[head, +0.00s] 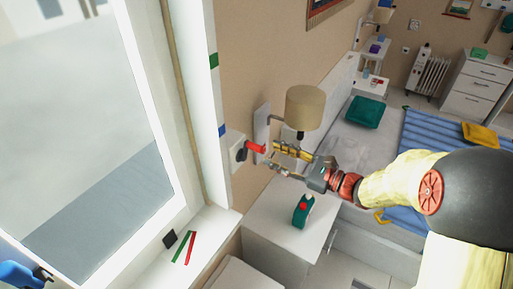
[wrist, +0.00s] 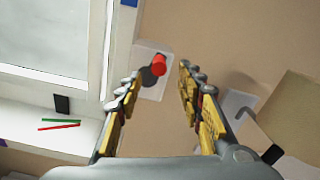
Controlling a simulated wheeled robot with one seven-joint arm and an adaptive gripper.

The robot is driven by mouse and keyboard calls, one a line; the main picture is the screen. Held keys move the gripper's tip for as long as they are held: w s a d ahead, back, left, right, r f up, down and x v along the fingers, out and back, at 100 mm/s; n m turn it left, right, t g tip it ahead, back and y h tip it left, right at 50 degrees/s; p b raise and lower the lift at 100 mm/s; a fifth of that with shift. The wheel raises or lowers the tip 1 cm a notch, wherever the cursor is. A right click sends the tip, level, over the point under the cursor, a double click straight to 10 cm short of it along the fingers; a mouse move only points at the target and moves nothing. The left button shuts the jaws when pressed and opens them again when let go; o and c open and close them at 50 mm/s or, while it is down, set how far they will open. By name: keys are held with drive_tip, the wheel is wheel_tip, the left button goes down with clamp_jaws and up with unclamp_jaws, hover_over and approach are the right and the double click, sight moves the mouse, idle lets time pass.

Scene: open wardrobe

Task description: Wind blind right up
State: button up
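A white winder box (head: 237,148) is on the wall beside the window, with a dark crank and a red knob (head: 256,148) sticking out. In the wrist view the red knob (wrist: 159,65) lies ahead, between my fingertips in the picture. My gripper (head: 272,157) is open, with a finger on either side of the knob's line and no contact to be seen. In the wrist view its fingers (wrist: 159,74) are spread and empty. The window pane (head: 85,130) looks uncovered; I cannot make out the blind itself. Green (head: 213,60) and blue (head: 222,130) marks are on the window's side edge.
A beige lamp (head: 304,107) is on the wall close above my gripper. A white cabinet (head: 285,215) below carries a green bottle (head: 303,212). Red (head: 190,248) and green (head: 181,246) sticks lie on the sill. A bed (head: 420,135) stands to the right.

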sight(256, 148)
drive_tip(key=x, duration=0.7)
drive_tip(key=shift+a, duration=0.2)
drive_tip(key=shift+c, duration=0.3)
clamp_jaws()
